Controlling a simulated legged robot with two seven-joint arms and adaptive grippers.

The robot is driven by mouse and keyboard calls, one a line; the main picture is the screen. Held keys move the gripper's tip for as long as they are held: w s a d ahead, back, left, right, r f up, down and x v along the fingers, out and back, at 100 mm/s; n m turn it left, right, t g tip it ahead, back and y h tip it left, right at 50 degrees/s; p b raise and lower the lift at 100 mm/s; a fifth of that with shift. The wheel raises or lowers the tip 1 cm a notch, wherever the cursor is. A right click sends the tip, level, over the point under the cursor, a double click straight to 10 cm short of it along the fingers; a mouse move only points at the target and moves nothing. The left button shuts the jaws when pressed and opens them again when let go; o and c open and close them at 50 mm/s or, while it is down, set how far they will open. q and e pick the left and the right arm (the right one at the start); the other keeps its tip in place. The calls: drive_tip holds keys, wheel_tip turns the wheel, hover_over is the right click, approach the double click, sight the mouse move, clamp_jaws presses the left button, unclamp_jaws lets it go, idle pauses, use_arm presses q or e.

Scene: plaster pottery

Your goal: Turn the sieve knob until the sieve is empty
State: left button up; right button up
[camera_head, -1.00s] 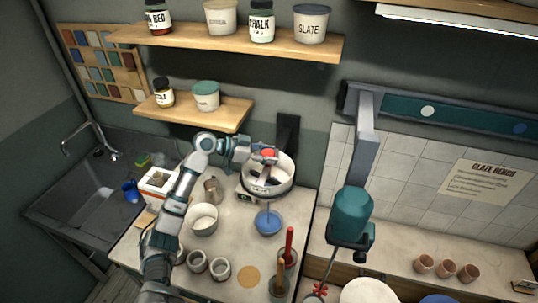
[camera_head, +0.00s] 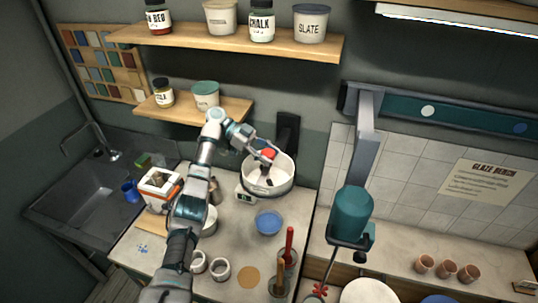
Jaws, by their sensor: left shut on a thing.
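The sieve is a white round drum (camera_head: 282,183) standing at the back of the worktop, with a dark patch inside that I cannot identify. Its red knob (camera_head: 269,153) is on top. My left gripper (camera_head: 264,158) reaches in from the left and is shut on the knob, hiding part of it. A blue bowl (camera_head: 268,222) stands in front of and below the sieve. No stream shows between the sieve and the bowl.
A white pot (camera_head: 211,221) and two small white cups (camera_head: 220,269) are left of the bowl, partly behind my arm. Tool holders with a red handle (camera_head: 289,243) stand to the right. A teal mixer (camera_head: 350,215) hangs further right. Shelves (camera_head: 230,38) are above.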

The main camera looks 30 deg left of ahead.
sight(268, 151)
use_arm(q)
drive_tip(key=shift+a+r, duration=0.1)
drive_tip(key=shift+r, duration=0.15)
drive_tip(key=o, duration=1.1)
drive_tip(key=shift+c, duration=0.2)
drive_tip(key=shift+o, duration=0.6)
drive_tip(key=shift+w+a+f, duration=0.15)
drive_tip(key=shift+f, duration=0.1)
wheel_tip(268, 151, up, 9)
drive_tip(key=shift+w+r, duration=0.1)
drive_tip(key=shift+a+r, duration=0.1)
drive_tip(key=shift+r, duration=0.25)
drive_tip(key=shift+a, duration=0.1)
